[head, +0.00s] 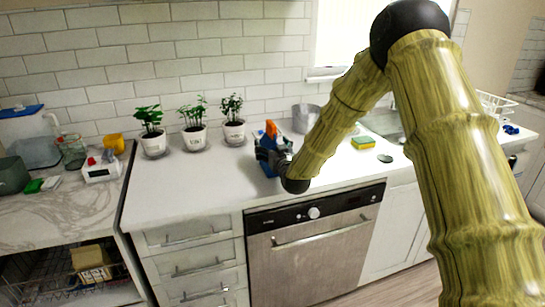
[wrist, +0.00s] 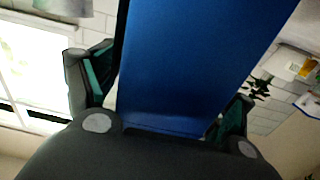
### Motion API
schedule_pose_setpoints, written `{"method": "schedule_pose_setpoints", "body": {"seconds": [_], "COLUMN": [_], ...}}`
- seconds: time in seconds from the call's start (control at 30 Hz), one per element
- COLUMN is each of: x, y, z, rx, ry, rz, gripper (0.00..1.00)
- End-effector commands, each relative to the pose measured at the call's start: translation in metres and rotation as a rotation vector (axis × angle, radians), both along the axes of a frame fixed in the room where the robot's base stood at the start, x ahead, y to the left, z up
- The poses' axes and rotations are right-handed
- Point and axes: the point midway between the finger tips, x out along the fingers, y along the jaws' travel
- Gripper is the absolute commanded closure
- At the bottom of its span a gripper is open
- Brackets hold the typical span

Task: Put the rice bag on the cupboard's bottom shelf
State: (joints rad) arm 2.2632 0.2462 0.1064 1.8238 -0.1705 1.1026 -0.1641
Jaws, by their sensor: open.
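A blue pack (head: 265,166) with an orange top (head: 271,128) stands on the white counter in the head view; it may be the rice bag, but no label is readable. My gripper (head: 275,150) is at this pack, partly hiding it. In the wrist view a flat blue face (wrist: 195,65) of it fills the space between my two open fingers (wrist: 165,95). Whether either finger touches it I cannot tell. An open cupboard (head: 125,292) shows at the lower left under the marble counter, with a wire rack and a cardboard box (head: 90,258) in it.
Three potted plants (head: 194,138) stand along the back of the counter. A sponge (head: 362,142) and a metal pot (head: 306,118) are to the right. A dishwasher (head: 310,255) and drawers are below. The counter's front left is clear.

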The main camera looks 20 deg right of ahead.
Motion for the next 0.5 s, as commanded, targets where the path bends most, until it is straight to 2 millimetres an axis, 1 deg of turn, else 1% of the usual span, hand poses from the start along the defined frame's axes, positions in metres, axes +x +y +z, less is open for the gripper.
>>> {"method": "schedule_pose_setpoints", "body": {"seconds": [0.13, 0.17, 0.2, 0.47, 0.5], "x": [-0.0002, -0.0002, -0.0003, -0.0006, -0.0006], "y": [0.0005, 0.0004, 0.0002, -0.0005, -0.0005], "z": [-0.0005, -0.0006, -0.0005, -0.0003, -0.0003], "rx": [0.0, 0.0, 0.0, 0.0, 0.0], "ry": [0.001, 0.001, 0.0, 0.0, 0.0], "rz": [0.001, 0.0, 0.0, -0.001, -0.001], "gripper": [0.17, 0.21, 0.28, 0.75, 0.83]}}
